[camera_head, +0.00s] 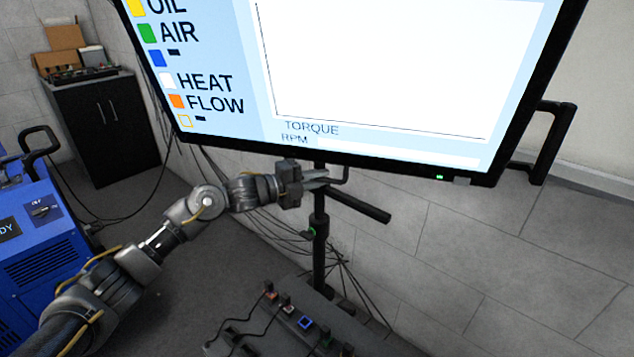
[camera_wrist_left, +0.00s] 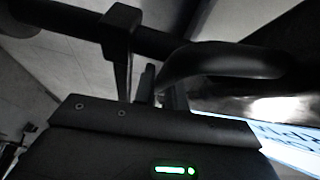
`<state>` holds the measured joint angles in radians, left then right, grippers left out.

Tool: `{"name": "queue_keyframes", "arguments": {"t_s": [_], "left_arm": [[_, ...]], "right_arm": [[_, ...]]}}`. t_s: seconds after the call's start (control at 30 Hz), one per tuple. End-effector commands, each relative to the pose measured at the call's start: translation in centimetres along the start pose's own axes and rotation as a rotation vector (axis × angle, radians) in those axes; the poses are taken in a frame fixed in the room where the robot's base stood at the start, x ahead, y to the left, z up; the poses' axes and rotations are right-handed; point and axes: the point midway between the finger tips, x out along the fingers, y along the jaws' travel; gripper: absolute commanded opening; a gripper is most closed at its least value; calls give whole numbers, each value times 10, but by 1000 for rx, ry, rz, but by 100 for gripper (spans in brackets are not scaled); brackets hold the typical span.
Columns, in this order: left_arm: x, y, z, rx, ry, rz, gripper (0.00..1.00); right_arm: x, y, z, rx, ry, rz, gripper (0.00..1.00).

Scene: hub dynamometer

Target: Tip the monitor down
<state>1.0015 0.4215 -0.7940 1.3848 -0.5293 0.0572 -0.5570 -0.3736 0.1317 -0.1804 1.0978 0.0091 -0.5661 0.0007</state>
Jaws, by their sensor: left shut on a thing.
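The large monitor (camera_head: 400,155) fills the upper part of the head view, its lit screen showing labels and an empty chart, its lower edge sloping down to the right. It stands on a black post (camera_head: 319,235). My left gripper (camera_head: 322,178) is just below the monitor's lower edge, in front of the post. It is shut on a dark handle under the monitor; the exact grip is hard to see. In the left wrist view the dark curved handle (camera_wrist_left: 225,62) shows beside the fingers, with part of the bright screen at right. My right gripper is out of view.
A black side handle (camera_head: 548,145) sticks out at the monitor's right edge. A dark bar (camera_head: 360,205) juts from the post. A blue machine (camera_head: 40,250) stands at left, a black cabinet (camera_head: 105,130) behind it. Cables hang around the post and a low grey unit (camera_head: 250,320).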

Motion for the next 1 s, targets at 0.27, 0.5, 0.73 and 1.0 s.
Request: {"name": "queue_keyframes", "arguments": {"t_s": [0.27,0.5,0.73,1.0], "left_arm": [[0,-1,0,0,-2,-1,34],[-1,0,0,0,-1,-1,34],[-25,1,1,2,-2,0,34],[-78,1,1,2,-3,0,34]], "right_arm": [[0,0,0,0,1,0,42],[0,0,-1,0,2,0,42],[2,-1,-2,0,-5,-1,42],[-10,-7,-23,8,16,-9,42]]}}
